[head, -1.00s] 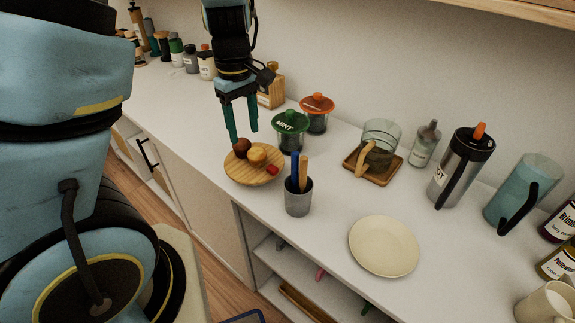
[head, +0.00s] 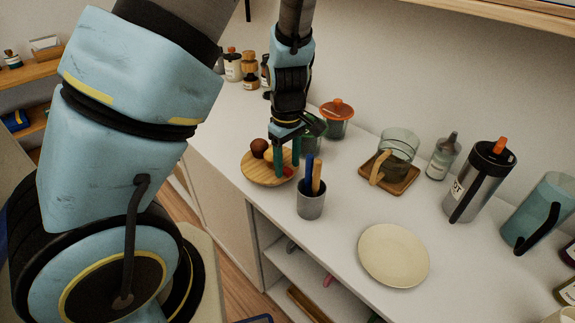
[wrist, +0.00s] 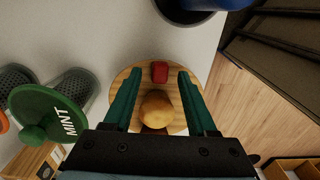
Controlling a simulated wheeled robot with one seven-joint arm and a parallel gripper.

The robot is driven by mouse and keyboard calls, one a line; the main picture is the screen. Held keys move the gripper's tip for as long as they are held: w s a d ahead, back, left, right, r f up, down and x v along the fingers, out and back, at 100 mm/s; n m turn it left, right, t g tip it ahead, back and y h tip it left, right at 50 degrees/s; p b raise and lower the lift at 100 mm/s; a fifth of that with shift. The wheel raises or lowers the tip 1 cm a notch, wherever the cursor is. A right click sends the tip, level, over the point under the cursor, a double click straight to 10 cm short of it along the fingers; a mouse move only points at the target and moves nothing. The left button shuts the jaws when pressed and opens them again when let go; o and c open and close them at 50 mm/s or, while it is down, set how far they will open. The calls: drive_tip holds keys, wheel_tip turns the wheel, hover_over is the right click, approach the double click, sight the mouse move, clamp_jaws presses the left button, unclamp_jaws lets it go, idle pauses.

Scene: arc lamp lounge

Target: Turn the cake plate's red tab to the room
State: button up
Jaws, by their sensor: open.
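The cake plate is a round wooden board (head: 258,173) on the white counter; it also shows in the wrist view (wrist: 183,86). My gripper (head: 287,174) points down over the plate's right part. In the wrist view its green fingers (wrist: 157,80) are open, one on each side of the red tab, with gaps between.
A grey cup (head: 311,204) with a blue and a wooden handle stands close to the plate's right. The green-lidded MINT jar (wrist: 47,117) is beside the plate. An orange-lidded jar (head: 336,118) stands behind. A cream plate (head: 393,256) lies to the right, with bare counter around it.

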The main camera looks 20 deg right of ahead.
drive_tip(key=shift+f, duration=0.4)
clamp_jaws()
idle(1.3)
